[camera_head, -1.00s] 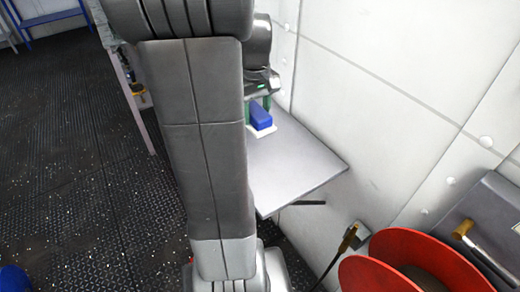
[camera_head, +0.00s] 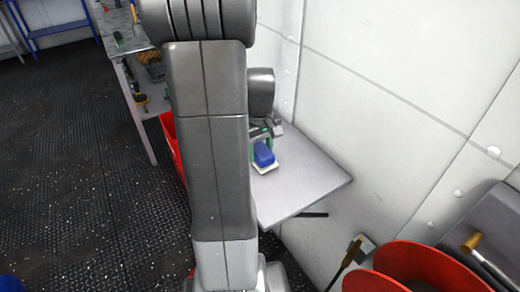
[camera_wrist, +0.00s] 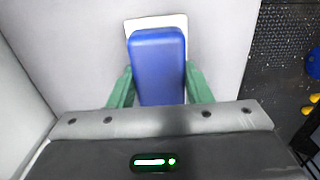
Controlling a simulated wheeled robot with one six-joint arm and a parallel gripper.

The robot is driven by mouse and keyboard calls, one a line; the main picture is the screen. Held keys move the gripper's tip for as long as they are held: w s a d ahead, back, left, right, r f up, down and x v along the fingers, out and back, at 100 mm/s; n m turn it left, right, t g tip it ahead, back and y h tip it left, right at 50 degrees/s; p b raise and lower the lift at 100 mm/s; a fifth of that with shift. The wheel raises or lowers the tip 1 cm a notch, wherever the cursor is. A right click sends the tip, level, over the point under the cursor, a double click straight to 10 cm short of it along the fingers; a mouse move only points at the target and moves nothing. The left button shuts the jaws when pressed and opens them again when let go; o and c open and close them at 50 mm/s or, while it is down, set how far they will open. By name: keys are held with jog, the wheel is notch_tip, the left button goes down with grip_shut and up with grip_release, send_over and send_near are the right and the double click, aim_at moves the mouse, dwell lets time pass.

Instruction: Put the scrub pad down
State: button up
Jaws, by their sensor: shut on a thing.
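The scrub pad (camera_head: 263,154) has a blue block grip and a flat white base. In the wrist view the scrub pad (camera_wrist: 158,55) sits between the green fingers of my gripper (camera_wrist: 160,88), which is shut on the blue block. The white base shows past the block's far end and sides. The pad is over a grey wall shelf (camera_head: 300,183), close to its surface; I cannot tell whether it touches. The shelf (camera_wrist: 85,45) also fills much of the wrist view. My arm hides the shelf's left part in the head view.
A white riveted wall (camera_head: 390,90) stands along the right. A red hose reel (camera_head: 415,265) is at the lower right. A red bin (camera_head: 172,140) and a cluttered workbench (camera_head: 110,25) are at the left. The shelf's front and right surface is bare.

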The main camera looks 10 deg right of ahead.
aim_at(260, 149)
jog(key=shift+f, duration=0.1)
jog(key=o, duration=1.1)
notch_tip(260, 149, up, 12)
jog(key=shift+r+p, duration=0.1)
jog(key=shift+p, duration=0.55)
notch_tip(260, 149, down, 13)
jog(key=shift+r+b, duration=0.1)
jog(key=shift+b, duration=0.75)
jog(key=shift+r+p, duration=0.35)
jog(key=shift+r, duration=1.85)
